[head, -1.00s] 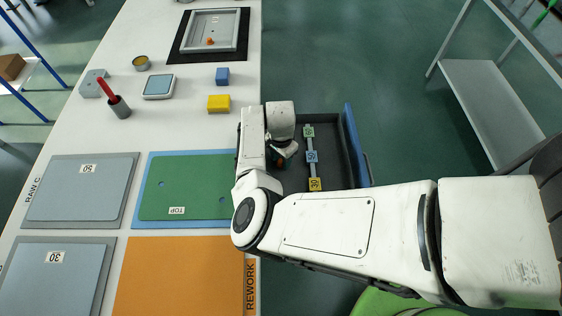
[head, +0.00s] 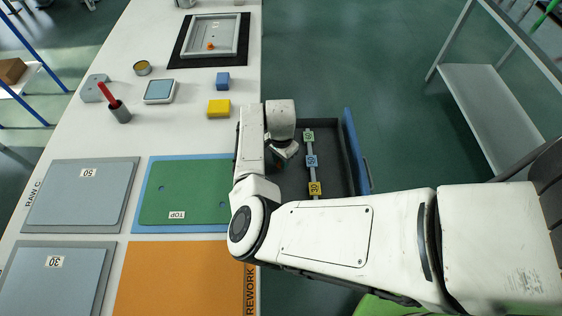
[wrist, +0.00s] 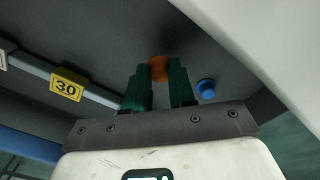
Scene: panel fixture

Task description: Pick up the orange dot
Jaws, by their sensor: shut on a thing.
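The orange dot (wrist: 158,68) is a small round piece between the green fingertips of my gripper (wrist: 160,75) in the wrist view. The fingers are shut on it, inside a dark drawer. In the head view my gripper (head: 280,161) reaches down into the left part of the open drawer (head: 335,150), and my wrist mostly hides the dot there. I cannot tell whether the dot is clear of the drawer floor.
A blue dot (wrist: 205,88) lies just right of the fingers. A divider strip with number tags, one a yellow 30 tag (wrist: 68,87), runs through the drawer. The drawer walls are close around. The worktable (head: 190,135) is to the left, with a yellow block (head: 219,109) near its edge.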

